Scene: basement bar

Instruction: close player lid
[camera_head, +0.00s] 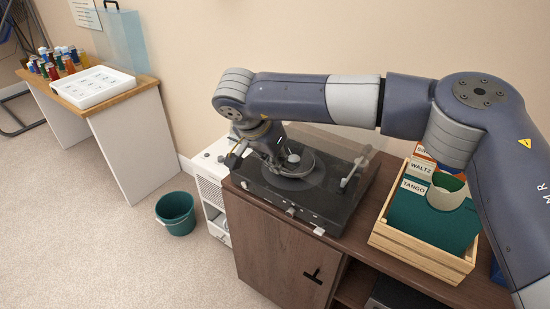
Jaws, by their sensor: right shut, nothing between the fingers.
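The record player (268,194) is a dark box on the wooden cabinet. Its round platter (290,171) and pale tonearm (354,170) are exposed. The smoky see-through lid (340,145) stands raised at the back, partly hidden behind my right arm. My right arm reaches in from the right, across and above the player. My left gripper is not in view.
A wooden crate (420,256) of records with TANGO and WALTZ dividers stands right of the player, with a cup-like object (446,196) over it. A white slatted unit (212,172) stands left of the cabinet (275,257). A green bucket (176,213) stands on open floor.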

